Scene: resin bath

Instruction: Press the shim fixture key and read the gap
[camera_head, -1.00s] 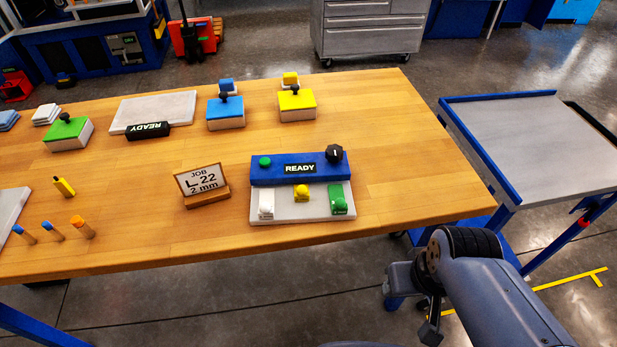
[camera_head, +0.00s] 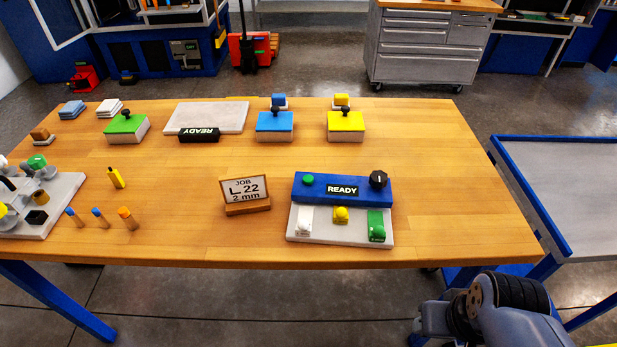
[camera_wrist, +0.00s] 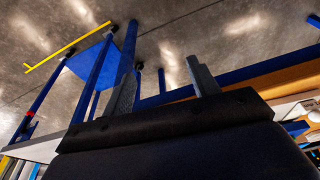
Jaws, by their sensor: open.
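In the head view, a blue unit (camera_head: 342,190) with a lit READY display, a green button and a black knob stands on the bench. Its pale base carries a white key (camera_head: 305,218), a yellow key (camera_head: 341,215) and a green key (camera_head: 377,225). I cannot tell which holds the shim fixture key. A job card (camera_head: 245,190) reads L 22, 2 mm. My gripper (camera_wrist: 162,70) is open and empty in the wrist view, away from the keys.
Green (camera_head: 126,123), blue (camera_head: 275,122) and yellow (camera_head: 346,122) topped blocks with black knobs stand at the back. Several small pegs and a plate with fittings (camera_head: 60,195) are at left. A blue-edged cart (camera_head: 570,185) stands at right. The bench's right side is clear.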

